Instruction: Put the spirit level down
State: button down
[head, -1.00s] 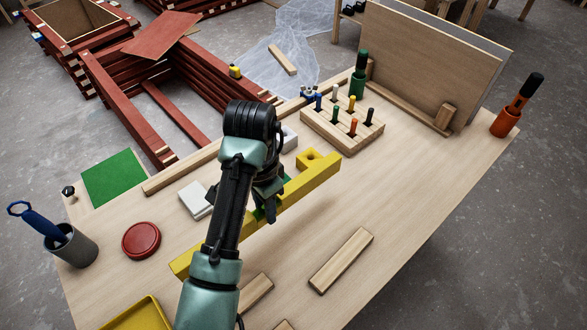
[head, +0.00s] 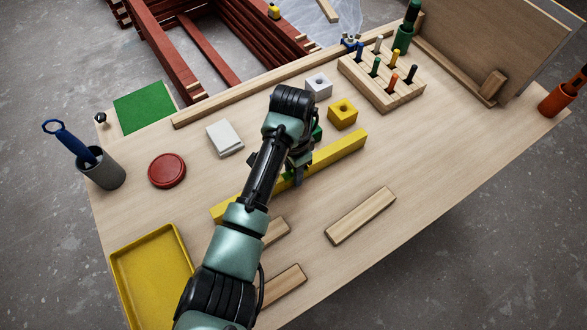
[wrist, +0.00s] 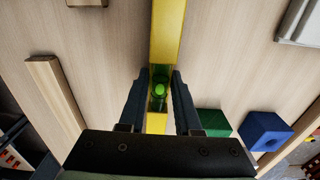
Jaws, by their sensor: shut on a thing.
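The spirit level is a long yellow bar (head: 340,152) with a green vial. It lies slantwise across the middle of the table (head: 300,235) in the head view, low over the top; I cannot tell whether it touches. My gripper (head: 296,175) is shut on it near its middle, and my arm hides part of the bar. In the wrist view the level (wrist: 166,30) runs straight between the two fingers of my gripper (wrist: 157,88), with the green vial between them.
Beyond the level stand a yellow block (head: 343,115), a pale block (head: 319,87) and a green block (wrist: 214,122). A blue block (wrist: 265,130) shows in the wrist view. Wooden battens (head: 361,215) lie on the near side. A yellow tray (head: 150,235) is at the left.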

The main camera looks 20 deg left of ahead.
jog(key=c, duration=0.6)
grip_release()
jog(key=shift+f, duration=0.1)
notch_tip(320, 180, up, 12)
jog(key=p, duration=0.1)
jog(key=shift+r, duration=0.2)
